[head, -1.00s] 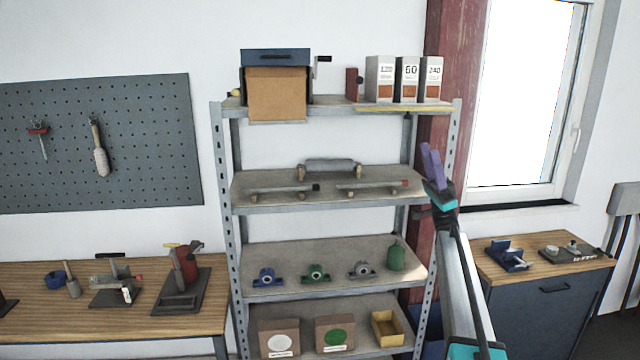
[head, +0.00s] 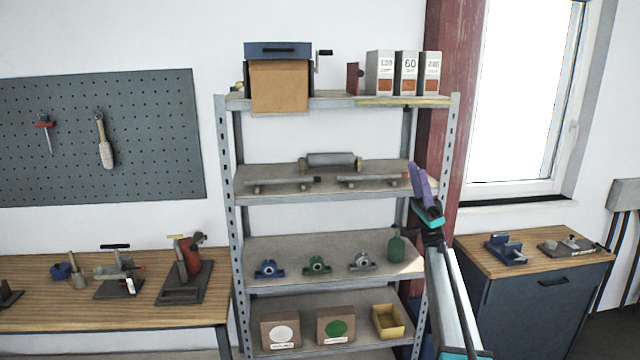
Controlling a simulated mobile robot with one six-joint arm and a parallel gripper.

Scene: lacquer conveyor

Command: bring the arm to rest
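My gripper (head: 421,182) shows at the right of centre in the head view, at the top of my raised arm. Its purple fingers point up, in front of the right post of the metal shelf unit (head: 226,200). The fingers look close together in this side-on view, and I cannot tell whether there is a gap between them. I see no object held in them.
The shelves hold a cardboard box (head: 279,87), several labelled cartons (head: 405,73), small clamp-like parts (head: 317,265) and a yellow bin (head: 387,322). A wooden bench (head: 60,305) stands left, a dark cabinet (head: 540,300) right. A window (head: 515,95) is behind.

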